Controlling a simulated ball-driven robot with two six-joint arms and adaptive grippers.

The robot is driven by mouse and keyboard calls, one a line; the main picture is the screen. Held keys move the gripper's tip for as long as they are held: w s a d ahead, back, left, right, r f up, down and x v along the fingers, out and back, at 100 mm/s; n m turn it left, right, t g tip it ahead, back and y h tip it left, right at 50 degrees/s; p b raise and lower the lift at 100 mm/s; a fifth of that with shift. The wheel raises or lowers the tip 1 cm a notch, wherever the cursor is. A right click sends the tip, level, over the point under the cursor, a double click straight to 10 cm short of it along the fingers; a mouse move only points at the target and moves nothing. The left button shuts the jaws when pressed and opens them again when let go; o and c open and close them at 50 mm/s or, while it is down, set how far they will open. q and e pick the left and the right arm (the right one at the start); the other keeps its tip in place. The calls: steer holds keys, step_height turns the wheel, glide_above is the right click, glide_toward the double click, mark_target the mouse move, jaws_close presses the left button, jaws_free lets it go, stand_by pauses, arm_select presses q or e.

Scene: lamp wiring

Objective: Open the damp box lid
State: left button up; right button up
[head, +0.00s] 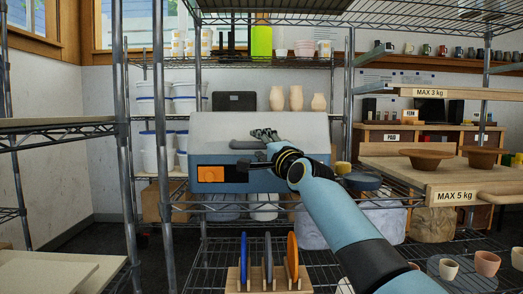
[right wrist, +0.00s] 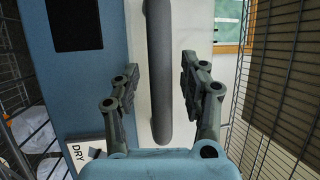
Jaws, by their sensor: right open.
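The damp box stands on the middle shelf in the head view, with a blue-grey body (head: 217,157) and a pale lid (head: 225,124). A grey bar handle (head: 240,145) is on its front; in the right wrist view the handle (right wrist: 158,40) runs up the middle. My right gripper (head: 256,150) is at the box front with its fingers above and below the handle. In the right wrist view my right gripper (right wrist: 157,75) is open, one finger each side of the handle, with visible gaps. The lid looks shut. My left gripper is not in view.
An orange panel (head: 211,174) is on the box front. Wire shelves and posts (head: 163,150) surround the box. A wooden rack (head: 268,280) with colored discs stands below. White tubs (head: 150,105) are left, pale vases (head: 296,98) behind, and brown bowls (head: 427,158) on the right shelf.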

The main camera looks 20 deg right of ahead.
steer(key=shift+c, duration=0.3)
jaws_close()
stand_by(0.3)
